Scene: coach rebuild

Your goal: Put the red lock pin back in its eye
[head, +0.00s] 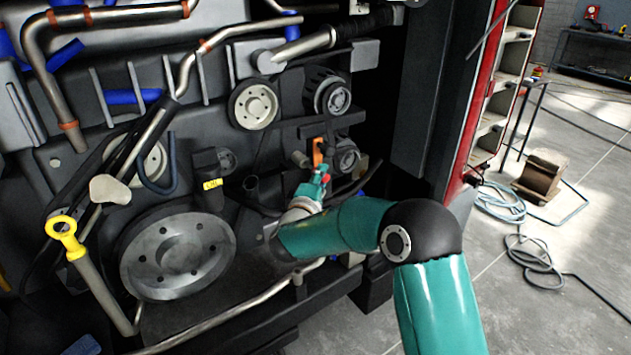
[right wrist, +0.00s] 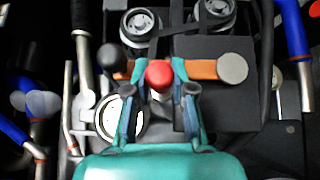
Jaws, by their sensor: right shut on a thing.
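The red lock pin (right wrist: 159,74) shows as a round red head in the right wrist view, between my right gripper's fingertips. My right gripper (head: 319,182) is shut on it, in front of the engine at the right of the head view. An orange bar (right wrist: 203,69) lies crosswise just behind the red head, and it also shows as an upright orange piece (head: 318,151) above the gripper in the head view. The pin's shank and the eye are hidden, so I cannot tell whether the pin sits in the eye. My left gripper is not in view.
Pulleys (head: 332,97) sit close above the gripper, and a large grey wheel (head: 178,255) is at lower left. A yellow-handled dipstick (head: 66,238) stands at the left. Hoses and pipes surround the spot. The floor at right is partly clear, with coiled cable (head: 533,259).

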